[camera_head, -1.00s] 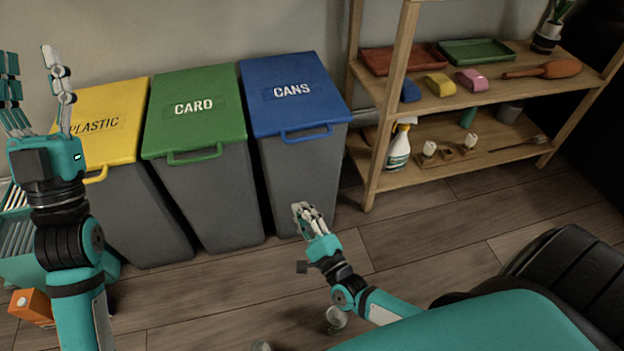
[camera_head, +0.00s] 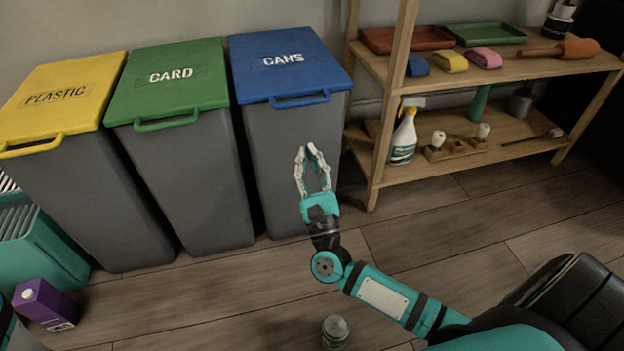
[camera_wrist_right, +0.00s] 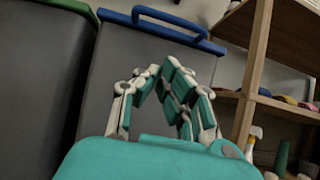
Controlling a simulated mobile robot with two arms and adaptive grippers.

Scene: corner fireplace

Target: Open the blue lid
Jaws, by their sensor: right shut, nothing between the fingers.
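The blue lid marked CANS (camera_head: 288,75) lies closed on the rightmost grey bin (camera_head: 283,150) in the head view. Its blue handle (camera_head: 300,103) sticks out at the front edge. My right gripper (camera_head: 308,150) is in front of that bin, below the handle and apart from it, with fingers pointing up. Its fingertips are together and empty. In the right wrist view the gripper (camera_wrist_right: 160,72) shows below the lid's handle (camera_wrist_right: 168,22), which is near the top edge. My left gripper is out of view.
A green CARD lid (camera_head: 170,85) and a yellow PLASTIC lid (camera_head: 60,95) cover the bins to the left. A wooden shelf (camera_head: 460,135) with several items stands close on the right. A glass jar (camera_head: 335,330) and a purple carton (camera_head: 45,303) are on the floor.

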